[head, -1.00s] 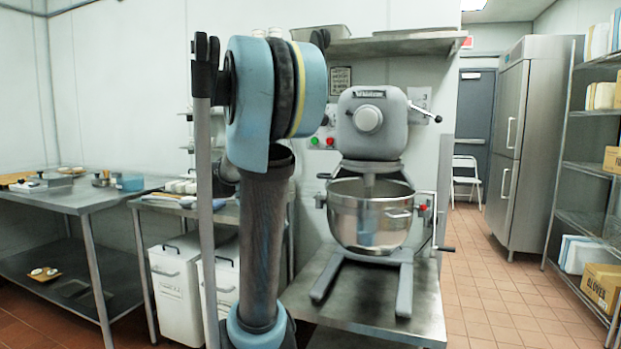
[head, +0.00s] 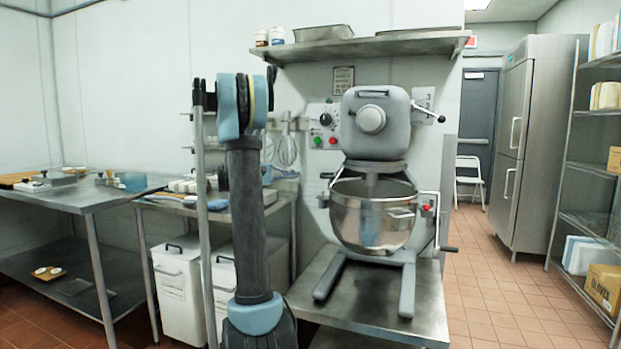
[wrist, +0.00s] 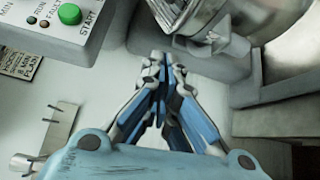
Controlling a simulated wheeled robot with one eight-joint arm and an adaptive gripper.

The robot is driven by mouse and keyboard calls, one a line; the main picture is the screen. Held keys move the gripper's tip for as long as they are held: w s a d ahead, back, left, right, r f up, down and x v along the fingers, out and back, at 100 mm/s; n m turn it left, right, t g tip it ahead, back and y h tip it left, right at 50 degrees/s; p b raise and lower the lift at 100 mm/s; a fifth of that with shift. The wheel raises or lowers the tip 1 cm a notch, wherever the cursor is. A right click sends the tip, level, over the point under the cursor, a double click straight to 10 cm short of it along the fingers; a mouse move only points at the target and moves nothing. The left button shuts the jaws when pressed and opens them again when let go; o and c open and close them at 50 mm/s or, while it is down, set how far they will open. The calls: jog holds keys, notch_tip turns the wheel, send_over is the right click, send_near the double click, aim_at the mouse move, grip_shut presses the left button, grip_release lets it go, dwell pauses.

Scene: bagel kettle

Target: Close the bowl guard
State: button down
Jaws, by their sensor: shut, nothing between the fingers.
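The mixer (head: 374,125) stands on a steel table with its steel bowl (head: 350,222) under the grey head. The bowl's front and open top show. I cannot clearly make out the bowl guard as a separate part in the head view. My gripper (wrist: 165,62) is shut and empty in the wrist view, its fingertips close together beside the mixer's body. A curved shiny metal part (wrist: 254,18) of the mixer is at the upper right there, apart from the fingertips.
The control panel (head: 323,127) with a green button (wrist: 70,13) is on the wall left of the mixer. A crank handle (head: 447,249) juts out to the right of the bowl. A steel shelf (head: 420,44) hangs above.

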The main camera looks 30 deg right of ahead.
jog(key=s+d, duration=0.5)
jog(key=d, duration=0.2)
jog(key=shift+s+d, duration=0.2)
jog(key=shift+d, duration=0.2)
jog(key=shift+r, duration=0.1)
